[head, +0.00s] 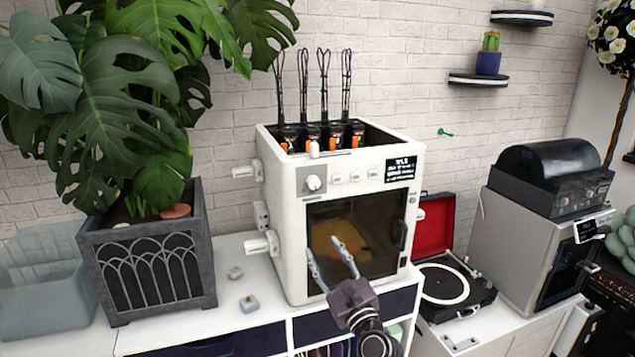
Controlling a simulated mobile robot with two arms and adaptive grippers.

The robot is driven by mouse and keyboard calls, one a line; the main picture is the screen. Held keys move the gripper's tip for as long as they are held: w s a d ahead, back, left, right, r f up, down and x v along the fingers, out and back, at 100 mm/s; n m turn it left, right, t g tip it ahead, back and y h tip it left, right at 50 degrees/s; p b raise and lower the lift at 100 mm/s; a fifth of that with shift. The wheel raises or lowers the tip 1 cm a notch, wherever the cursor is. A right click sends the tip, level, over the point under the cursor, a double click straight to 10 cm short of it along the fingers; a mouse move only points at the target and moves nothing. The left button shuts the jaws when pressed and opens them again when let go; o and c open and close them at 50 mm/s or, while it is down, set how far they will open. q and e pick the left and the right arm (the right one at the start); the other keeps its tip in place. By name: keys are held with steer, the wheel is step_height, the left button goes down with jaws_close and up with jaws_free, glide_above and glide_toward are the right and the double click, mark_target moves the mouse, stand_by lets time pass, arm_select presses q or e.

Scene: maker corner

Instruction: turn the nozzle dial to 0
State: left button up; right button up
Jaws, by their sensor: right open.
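The white box-shaped machine (293,220) stands on the white cabinet, with a dark glass door in its front. A round white dial (314,183) sits on a grey plate at the upper left of its front. Its mark is too small to read. My right gripper (322,254) is open and empty in front of the glass door, below the dial and apart from it. Its two fingers point up and away from me. My left gripper is not in view.
A large leafy plant in a grey planter (150,265) stands left of the machine. Two small objects (249,303) lie on the cabinet top (190,325). An open record player (445,285) and a grey machine (520,250) stand to the right.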

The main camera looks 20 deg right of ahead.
mark_target(315, 184)
step_height(315, 184, up, 11)
steer(key=m+t, duration=0.2)
steer(key=m, duration=0.2)
steer(key=x, duration=0.4)
steer(key=p+x, duration=0.1)
steer(key=x, duration=0.1)
steer(key=shift+w+d+r, duration=0.1)
steer(key=shift+w+d, duration=0.1)
steer(key=shift+d, duration=0.1)
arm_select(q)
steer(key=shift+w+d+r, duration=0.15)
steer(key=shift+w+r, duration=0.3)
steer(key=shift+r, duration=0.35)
arm_select(e)
steer(key=shift+w+r, duration=0.15)
steer(key=shift+w, duration=0.25)
jaws_close()
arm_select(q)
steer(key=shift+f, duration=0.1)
